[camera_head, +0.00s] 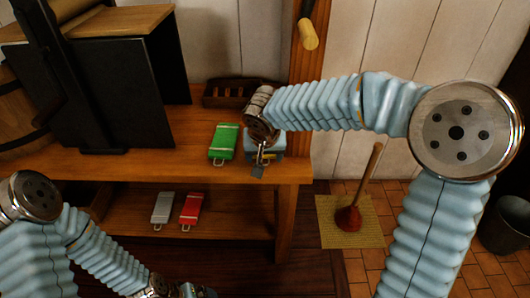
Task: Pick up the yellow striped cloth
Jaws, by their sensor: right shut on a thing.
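My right gripper (259,168) is at the right end of the wooden table, pointing down and shut on a pale blue folded item (279,143). The gripper and wrist hide much of that item, and I cannot make out yellow stripes on it. A green folded item with a pale stripe (223,141) lies just left of it on the tabletop. My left gripper (195,291) shows only partly at the bottom edge; its fingers cannot be made out. The only yellowish cloth-like thing I see is a flat mat (368,236) on the floor, under a plunger.
The table (190,168) has a lower shelf with a grey item (162,208) and a red item (191,209). A dark wooden rack (228,93) stands behind the green item. A large black box (110,95) fills the left. The red plunger (349,218) stands on the mat.

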